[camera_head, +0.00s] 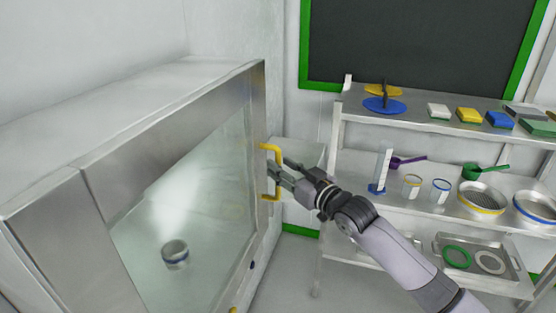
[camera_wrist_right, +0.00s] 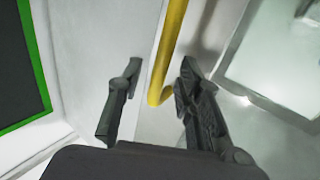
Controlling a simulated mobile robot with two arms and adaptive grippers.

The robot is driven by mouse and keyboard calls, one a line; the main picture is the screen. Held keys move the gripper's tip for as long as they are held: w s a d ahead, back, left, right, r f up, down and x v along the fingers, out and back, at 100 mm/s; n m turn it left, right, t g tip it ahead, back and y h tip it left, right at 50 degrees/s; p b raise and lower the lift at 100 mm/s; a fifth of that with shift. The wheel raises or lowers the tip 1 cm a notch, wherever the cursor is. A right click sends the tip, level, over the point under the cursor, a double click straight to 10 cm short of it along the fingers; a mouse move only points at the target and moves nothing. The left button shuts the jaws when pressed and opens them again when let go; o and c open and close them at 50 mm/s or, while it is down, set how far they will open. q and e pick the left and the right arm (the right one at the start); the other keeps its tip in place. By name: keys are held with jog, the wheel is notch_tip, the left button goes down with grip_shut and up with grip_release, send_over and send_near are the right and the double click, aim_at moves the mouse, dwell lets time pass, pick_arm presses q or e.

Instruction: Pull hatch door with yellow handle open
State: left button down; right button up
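The hatch door (camera_head: 252,125) is a metal-framed glass panel on the front of a steel cabinet at the left of the head view, and it looks closed. Its yellow handle (camera_head: 277,150) is an upright bar on the right edge of the door. My right gripper (camera_head: 275,176) is at the handle. In the right wrist view the yellow handle (camera_wrist_right: 169,45) runs between the two spread fingers of my right gripper (camera_wrist_right: 155,78). The right finger is close to the bar; I cannot tell whether it touches. My left gripper is not in view.
A steel shelf rack (camera_head: 345,140) on the right holds scoops, sieves, blocks and trays. A green-framed dark board (camera_head: 420,45) is on the wall. Some bare floor (camera_head: 290,265) shows between cabinet and rack.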

jog(key=shift+x, duration=1.1)
jog(key=shift+c, duration=0.2)
grip_shut()
